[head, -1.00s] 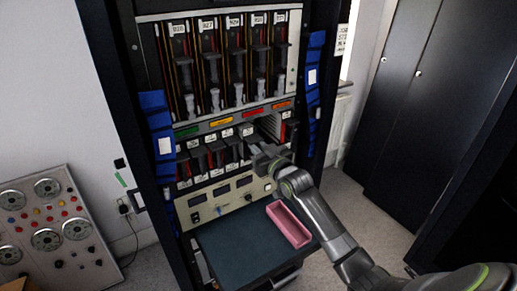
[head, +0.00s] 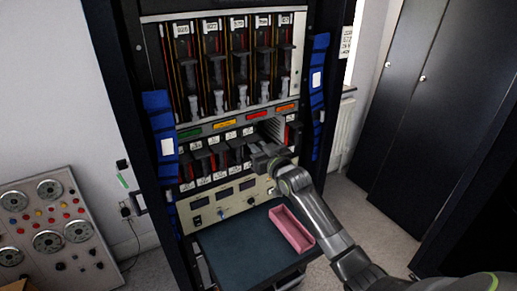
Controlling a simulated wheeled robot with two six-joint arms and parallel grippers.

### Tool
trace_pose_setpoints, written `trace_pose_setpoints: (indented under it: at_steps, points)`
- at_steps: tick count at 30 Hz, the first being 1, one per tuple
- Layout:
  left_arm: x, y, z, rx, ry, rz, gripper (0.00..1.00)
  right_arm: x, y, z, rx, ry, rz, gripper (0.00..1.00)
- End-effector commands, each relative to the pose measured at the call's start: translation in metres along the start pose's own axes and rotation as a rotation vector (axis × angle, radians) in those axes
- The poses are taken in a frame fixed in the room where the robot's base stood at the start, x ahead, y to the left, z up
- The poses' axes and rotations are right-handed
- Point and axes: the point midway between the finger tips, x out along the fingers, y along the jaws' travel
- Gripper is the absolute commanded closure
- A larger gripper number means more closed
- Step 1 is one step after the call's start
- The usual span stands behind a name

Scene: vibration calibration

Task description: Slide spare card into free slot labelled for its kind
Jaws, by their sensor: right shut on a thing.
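The rack (head: 315,85) stands upright in the middle of the head view. Its lower row of cards (head: 212,160) has small white labels above and below, too small to read. A dark gap, a free slot (head: 272,131), shows toward the right end of this row. My right gripper (head: 262,152) is at the front of the row, just below and left of that gap. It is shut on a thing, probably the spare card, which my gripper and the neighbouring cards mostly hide. I cannot tell how far in the card sits. My left gripper is not in view.
A pink tray (head: 292,229) lies on the dark shelf (head: 235,255) below the rack's instrument panel (head: 222,200). Coloured labels (head: 225,123) run above the lower row. Larger cards (head: 238,65) fill the upper row. A gauge panel (head: 45,225) stands at left, dark cabinets (head: 400,110) at right.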

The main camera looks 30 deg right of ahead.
Motion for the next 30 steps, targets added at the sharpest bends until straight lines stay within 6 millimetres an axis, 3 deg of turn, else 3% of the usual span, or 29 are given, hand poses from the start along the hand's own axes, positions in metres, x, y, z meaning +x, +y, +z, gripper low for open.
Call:
trace_pose_setpoints:
  at_steps: [30]
  points:
    - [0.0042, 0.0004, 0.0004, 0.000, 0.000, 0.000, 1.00, 0.0082, -0.0004, -0.0012, 0.000, 0.004, -0.001, 1.00]
